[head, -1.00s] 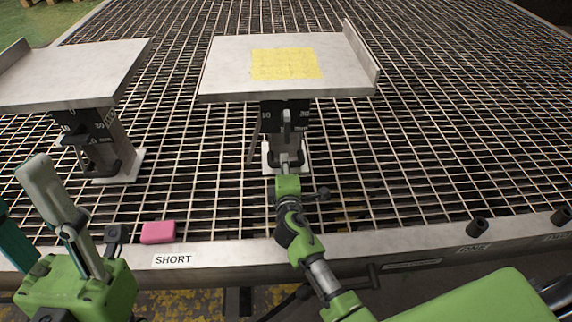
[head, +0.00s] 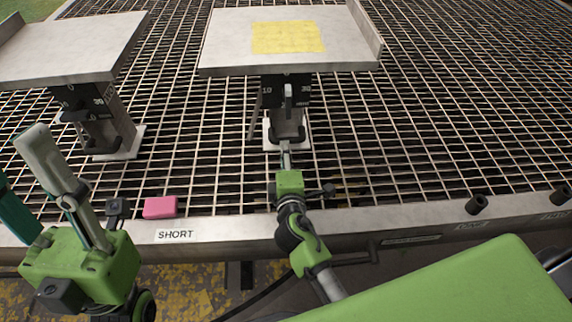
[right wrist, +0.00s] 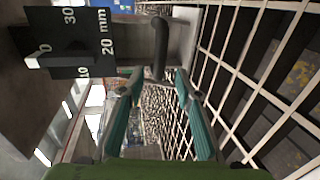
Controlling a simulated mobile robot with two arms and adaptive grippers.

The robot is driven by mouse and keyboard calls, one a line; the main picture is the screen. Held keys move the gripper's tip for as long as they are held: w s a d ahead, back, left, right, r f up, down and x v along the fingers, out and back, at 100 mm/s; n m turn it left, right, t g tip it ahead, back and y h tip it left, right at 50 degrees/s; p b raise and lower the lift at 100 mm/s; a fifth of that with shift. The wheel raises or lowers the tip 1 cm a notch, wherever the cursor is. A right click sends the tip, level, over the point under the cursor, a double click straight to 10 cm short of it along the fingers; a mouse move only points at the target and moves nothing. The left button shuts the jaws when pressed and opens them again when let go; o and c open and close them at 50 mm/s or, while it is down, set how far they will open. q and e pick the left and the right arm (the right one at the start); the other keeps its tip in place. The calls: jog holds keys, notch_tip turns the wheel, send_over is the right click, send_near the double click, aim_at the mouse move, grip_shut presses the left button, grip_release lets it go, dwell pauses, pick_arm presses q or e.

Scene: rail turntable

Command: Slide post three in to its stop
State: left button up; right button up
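A post (head: 288,123) stands on the turntable's grid. It carries a flat grey plate (head: 225,50) and a black scale with 10 and 30 showing. The black scale (right wrist: 85,42) fills the upper left of the right wrist view. A black handle (right wrist: 160,45) is low on the post's front. My right gripper (right wrist: 158,73) is open, its teal fingertips either side of the handle's near end. Contact cannot be told. In the head view the right gripper (head: 286,150) is in front of the post.
A second post (head: 105,130) with its own plate (head: 70,45) stands at left. A pink block (head: 160,207) lies on the front rim (head: 340,220) near a SHORT label (head: 175,235). Yellow paper (head: 288,37) lies on the middle plate. The grid at right is clear.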

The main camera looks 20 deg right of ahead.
jog(key=shift+v, duration=2.25)
jog(key=shift+a, duration=0.1)
